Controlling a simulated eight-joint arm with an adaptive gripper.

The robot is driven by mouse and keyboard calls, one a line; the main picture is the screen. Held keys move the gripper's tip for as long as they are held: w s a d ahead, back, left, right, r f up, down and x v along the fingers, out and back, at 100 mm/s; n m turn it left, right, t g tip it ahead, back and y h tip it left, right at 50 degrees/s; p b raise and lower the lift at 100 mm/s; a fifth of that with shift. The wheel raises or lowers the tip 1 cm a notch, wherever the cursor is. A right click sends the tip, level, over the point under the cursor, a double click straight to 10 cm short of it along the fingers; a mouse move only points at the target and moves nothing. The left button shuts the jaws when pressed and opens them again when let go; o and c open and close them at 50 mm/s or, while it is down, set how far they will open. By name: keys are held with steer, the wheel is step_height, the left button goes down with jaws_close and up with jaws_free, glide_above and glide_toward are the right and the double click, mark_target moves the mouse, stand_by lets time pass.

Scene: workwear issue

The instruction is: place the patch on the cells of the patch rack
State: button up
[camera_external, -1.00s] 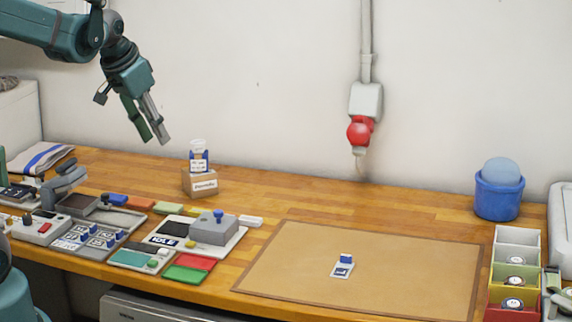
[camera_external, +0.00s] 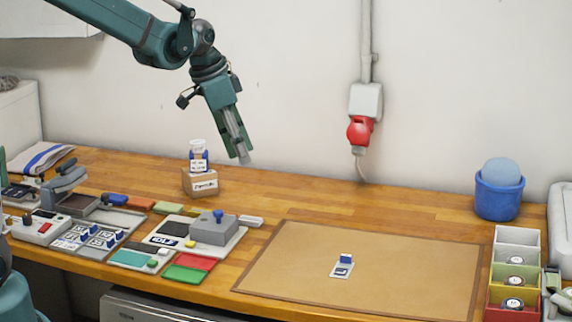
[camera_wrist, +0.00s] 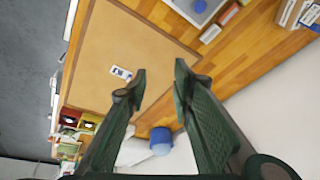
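The patch (camera_external: 342,267) is a small white and dark piece with a blue block at one end. It lies alone on the tan mat (camera_external: 400,265), and it also shows in the wrist view (camera_wrist: 121,73).
A grey block with a blue knob (camera_external: 214,228) stands on a white board left of the mat. A cardboard box with a bottle (camera_external: 200,182) stands at the back. A blue tub (camera_external: 499,195) and stacked bins (camera_external: 517,270) are at the right. The mat around the patch is clear.

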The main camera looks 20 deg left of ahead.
steer(key=w+d+f+m+g, duration=0.1)
steer(key=w+d+f+m, duration=0.25)
steer(key=d+f, duration=0.65)
steer(key=m+g, duration=0.2)
steer(key=m, duration=0.1)
glide_toward(346, 255)
steer(key=shift+w+a+f+b, duration=0.1)
steer(key=shift+f+b, duration=0.3)
steer(key=shift+f, duration=0.1)
steer(key=shift+x, duration=1.2)
steer(key=shift+f, duration=0.15)
steer(key=shift+d+x, duration=0.15)
steer(key=shift+x, duration=1.1)
steer(key=shift+d+x, duration=0.1)
steer(key=shift+x, duration=1.15)
steer(key=c, duration=0.7)
